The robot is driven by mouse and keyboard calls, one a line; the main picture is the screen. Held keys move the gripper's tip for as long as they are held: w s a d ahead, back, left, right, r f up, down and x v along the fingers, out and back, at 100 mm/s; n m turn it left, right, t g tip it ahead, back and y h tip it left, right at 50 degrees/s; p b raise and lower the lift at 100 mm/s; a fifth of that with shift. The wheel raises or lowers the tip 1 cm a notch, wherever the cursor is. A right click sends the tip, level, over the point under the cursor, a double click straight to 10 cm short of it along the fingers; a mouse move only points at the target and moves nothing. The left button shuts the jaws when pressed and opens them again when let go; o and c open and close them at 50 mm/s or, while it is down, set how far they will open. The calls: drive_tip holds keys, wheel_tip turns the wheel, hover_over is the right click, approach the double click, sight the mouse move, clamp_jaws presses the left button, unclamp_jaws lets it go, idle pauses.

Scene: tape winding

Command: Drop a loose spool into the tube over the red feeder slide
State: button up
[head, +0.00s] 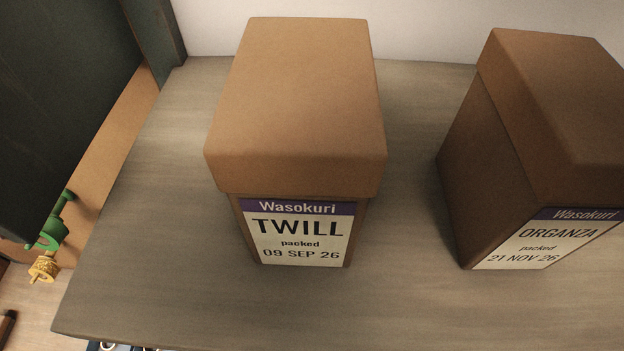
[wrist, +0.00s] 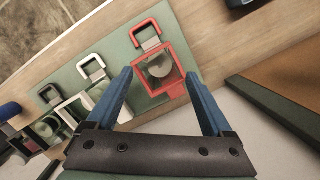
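My gripper (wrist: 160,75) is open, its two blue fingers spread apart with nothing seen between them. Beyond the fingertips in the wrist view is the red feeder slide (wrist: 176,92), a square red frame with a looped handle. A round grey shape, perhaps the tube (wrist: 159,66), shows inside the red frame. I cannot tell the height of my fingers above it. My gripper is not in the head view.
In the head view a TWILL box (head: 295,105) and an ORGANZA box (head: 550,120) stand on a grey-brown surface (head: 150,230). A dark panel (head: 60,90) blocks the upper left.

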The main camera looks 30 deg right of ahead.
drive_tip(key=shift+r, duration=0.1)
wheel_tip(320, 180, up, 13)
drive_tip(key=d+p, duration=0.2)
drive_tip(key=shift+w+d+f, duration=0.15)
drive_tip(key=shift+w+f, duration=0.05)
drive_tip(key=shift+w, duration=0.2)
